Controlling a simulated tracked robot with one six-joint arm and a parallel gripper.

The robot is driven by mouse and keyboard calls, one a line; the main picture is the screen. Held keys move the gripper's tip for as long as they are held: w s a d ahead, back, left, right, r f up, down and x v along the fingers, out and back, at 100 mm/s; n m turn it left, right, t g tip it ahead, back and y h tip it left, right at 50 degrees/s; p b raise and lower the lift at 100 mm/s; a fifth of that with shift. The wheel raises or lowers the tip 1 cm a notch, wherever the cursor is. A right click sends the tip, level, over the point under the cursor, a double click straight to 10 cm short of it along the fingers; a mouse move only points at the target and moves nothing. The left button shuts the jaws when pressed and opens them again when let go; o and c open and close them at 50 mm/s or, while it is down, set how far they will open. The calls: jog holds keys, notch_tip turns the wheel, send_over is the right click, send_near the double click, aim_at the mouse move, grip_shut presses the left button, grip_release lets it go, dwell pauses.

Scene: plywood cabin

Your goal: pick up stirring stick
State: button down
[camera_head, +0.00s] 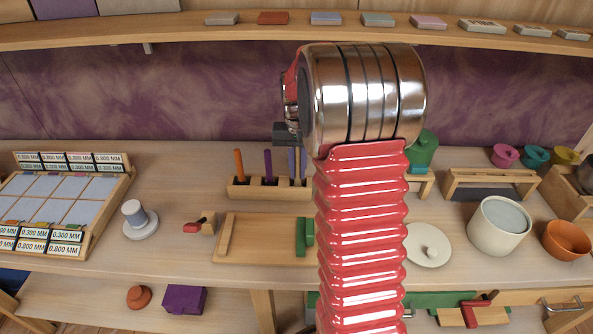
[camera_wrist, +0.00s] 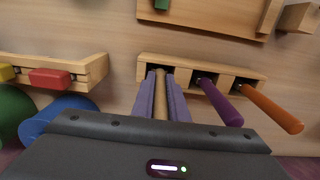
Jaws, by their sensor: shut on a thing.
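The stirring stick (camera_wrist: 160,100), a plain wooden rod, stands in one slot of a small wooden rack (camera_wrist: 145,67). My gripper (camera_wrist: 161,80) is shut on it, with a lilac finger on each side of the rod. In the head view the gripper (camera_head: 297,160) is at the right part of the rack (camera_head: 245,190), partly hidden behind my arm. A purple stick (camera_wrist: 221,102) and an orange stick (camera_wrist: 272,108) stand in the other slots. The rod's lower end is inside the rack, so I cannot tell whether it is seated or slightly lifted.
A wooden tray (camera_head: 262,255) with green blocks lies in front of the rack. A white spool on a disc (camera_head: 140,220) and a card tray (camera_head: 110,215) are to the left. A cream pot (camera_head: 499,228) and orange bowl (camera_head: 566,240) stand right. A shelf (camera_head: 200,38) runs above.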

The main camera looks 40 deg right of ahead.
notch_tip(320, 180, up, 17)
jog(key=shift+r, duration=0.5)
dwell(0.6)
